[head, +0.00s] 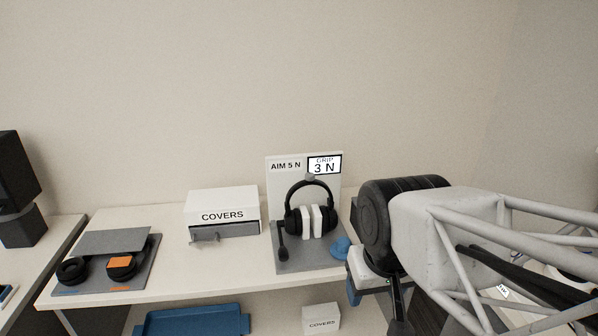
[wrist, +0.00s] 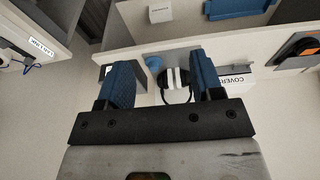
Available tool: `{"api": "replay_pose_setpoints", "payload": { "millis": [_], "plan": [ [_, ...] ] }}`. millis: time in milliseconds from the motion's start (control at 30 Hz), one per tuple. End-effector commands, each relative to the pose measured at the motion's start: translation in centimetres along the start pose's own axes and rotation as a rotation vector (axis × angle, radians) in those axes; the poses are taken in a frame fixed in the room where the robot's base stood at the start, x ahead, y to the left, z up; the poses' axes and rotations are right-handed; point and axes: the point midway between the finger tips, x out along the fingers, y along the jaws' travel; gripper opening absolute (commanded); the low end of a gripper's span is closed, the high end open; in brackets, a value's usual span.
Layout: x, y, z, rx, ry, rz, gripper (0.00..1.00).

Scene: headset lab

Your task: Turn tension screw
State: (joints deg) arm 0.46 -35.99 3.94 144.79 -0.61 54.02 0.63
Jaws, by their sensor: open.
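A black headset (head: 290,222) stands upright on a grey stand plate (head: 287,263), with white pads between its ear cups. A small grey knob (head: 310,177) sits at the top of its headband. A round blue knob (head: 341,247) is at the plate's right edge; I cannot tell which knob is the tension screw.
A white COVERS box (head: 222,205) with a grey drawer stands left of the headset. Farther left, a grey tray (head: 150,265) holds black ear pads and an orange piece. A blue bin (head: 190,322) and another COVERS box (head: 321,318) are on the shelf below.

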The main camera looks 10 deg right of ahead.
Motion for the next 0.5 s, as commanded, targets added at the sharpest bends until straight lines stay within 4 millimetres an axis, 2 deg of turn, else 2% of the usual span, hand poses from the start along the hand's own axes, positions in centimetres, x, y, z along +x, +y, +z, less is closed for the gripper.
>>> {"api": "replay_pose_setpoints", "payload": {
  "millis": [167, 267, 500],
  "plan": [
    [-0.4, 0.0, -1.6, -0.032, -0.007, 0.000, 0.60],
    [-0.7, 0.0, -3.3, -0.065, -0.012, 0.000, 0.60],
    [-1.4, 0.0, -8.6, -0.174, -0.031, -0.001, 0.60]
  ]
}}
